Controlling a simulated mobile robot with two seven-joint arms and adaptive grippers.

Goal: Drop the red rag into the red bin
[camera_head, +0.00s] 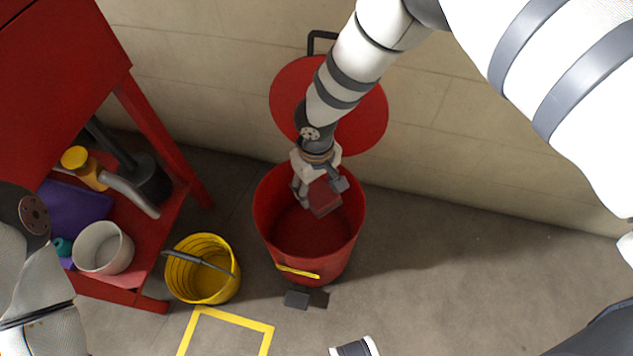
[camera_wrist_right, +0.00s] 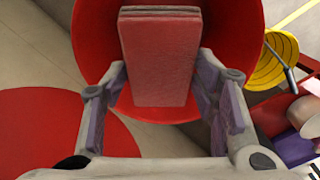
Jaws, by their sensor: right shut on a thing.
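The red bin (camera_head: 308,247) stands on the floor with its round red lid (camera_head: 285,95) tipped up against the wall. My right gripper (camera_head: 323,188) is over the bin's opening, near its back right rim. It is shut on the red rag (camera_head: 324,200), a folded block that hangs above the bin's inside. In the right wrist view the rag (camera_wrist_right: 158,60) sits between the two fingers, with the bin's red inside (camera_wrist_right: 228,70) behind it. My left arm shows at the left edge, but its gripper is not in view.
A yellow bucket (camera_head: 205,285) with a dark handle stands left of the bin. A red shelf unit (camera_head: 160,225) at the left holds a white pot (camera_head: 103,248), a purple item and other things. The floor right of the bin is clear.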

